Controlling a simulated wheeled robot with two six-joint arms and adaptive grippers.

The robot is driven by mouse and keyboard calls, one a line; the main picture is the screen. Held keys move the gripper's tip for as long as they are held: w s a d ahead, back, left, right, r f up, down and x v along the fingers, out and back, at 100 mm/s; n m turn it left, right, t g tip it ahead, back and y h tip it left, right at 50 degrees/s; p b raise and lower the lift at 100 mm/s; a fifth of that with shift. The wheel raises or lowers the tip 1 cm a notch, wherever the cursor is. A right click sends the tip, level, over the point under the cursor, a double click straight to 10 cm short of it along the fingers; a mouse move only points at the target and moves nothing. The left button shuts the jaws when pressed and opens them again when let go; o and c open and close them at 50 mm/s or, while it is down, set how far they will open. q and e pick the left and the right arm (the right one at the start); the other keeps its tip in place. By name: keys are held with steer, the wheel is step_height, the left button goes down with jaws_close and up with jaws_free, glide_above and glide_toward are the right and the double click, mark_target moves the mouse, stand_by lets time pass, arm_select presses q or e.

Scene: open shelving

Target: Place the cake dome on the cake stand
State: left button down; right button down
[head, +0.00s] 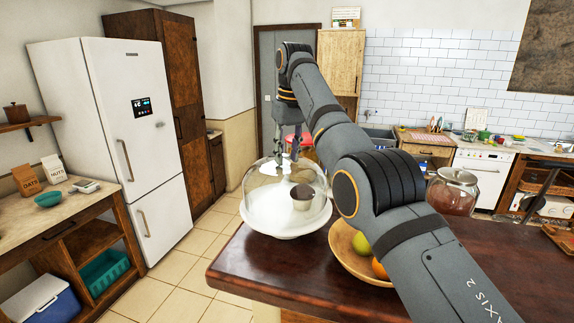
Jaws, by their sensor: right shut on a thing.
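The clear glass cake dome (262,188) is upright over the white cake stand (285,234) at the left end of the dark wooden table. Its lower edge appears to lie at the stand's plate; I cannot tell whether it touches all round. My right gripper (287,155) points down at the top of the dome and is shut on it, with the grip at the knob partly hidden by the fingers. A small cup-shaped cake (302,199) shows through the glass. My left gripper is out of view.
A wooden bowl (341,262) with fruit stands right of the stand, partly behind my right arm. A glass jar (453,192) stands farther right. The dark table (262,268) is bare in front of the stand; its left edge is close.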

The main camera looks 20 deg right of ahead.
steer(key=shift+s+r, duration=0.15)
steer(key=shift+s, duration=0.15)
steer(key=c, duration=1)
jaws_free()
steer(key=shift+f, duration=0.2)
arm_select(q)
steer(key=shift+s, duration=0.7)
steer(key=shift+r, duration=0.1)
arm_select(e)
steer(key=shift+r, duration=0.15)
arm_select(q)
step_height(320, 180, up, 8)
steer(key=p, duration=0.8)
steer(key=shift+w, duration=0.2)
arm_select(e)
step_height(320, 180, up, 12)
steer(key=s, duration=0.1)
steer(key=shift+s+d, duration=0.15)
steer(key=shift+s, duration=0.2)
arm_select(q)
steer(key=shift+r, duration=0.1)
